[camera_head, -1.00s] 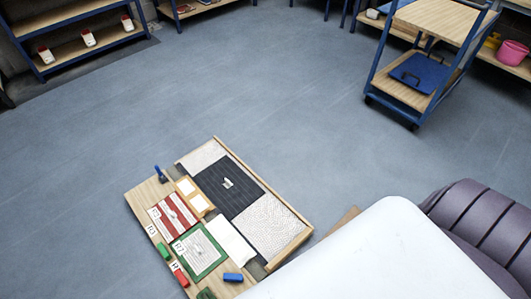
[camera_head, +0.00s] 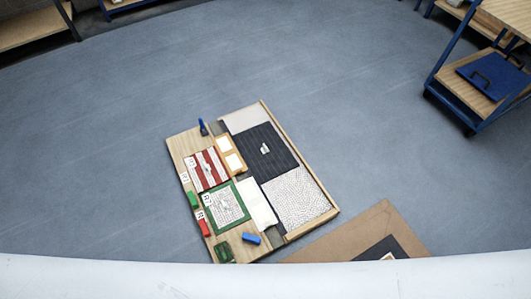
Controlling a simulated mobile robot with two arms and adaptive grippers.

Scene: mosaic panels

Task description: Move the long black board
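A black panel (camera_head: 278,163) with fine lines and a small pale piece at its middle lies in the wooden tray (camera_head: 312,187) on the floor, between a plain pale panel (camera_head: 245,118) and a speckled pale panel (camera_head: 297,200). Another black piece (camera_head: 404,247) lies on a brown board (camera_head: 340,236) at the lower right, partly hidden by a white surface at the bottom edge. I cannot tell which of the two is the long black board. Neither of my grippers is in view.
Left of the black panel are a red-and-white striped panel (camera_head: 207,170), a green-framed panel (camera_head: 226,206), a white panel (camera_head: 257,203) and small coloured blocks. A blue-framed cart (camera_head: 462,78) stands at the upper right. The surrounding grey floor is clear.

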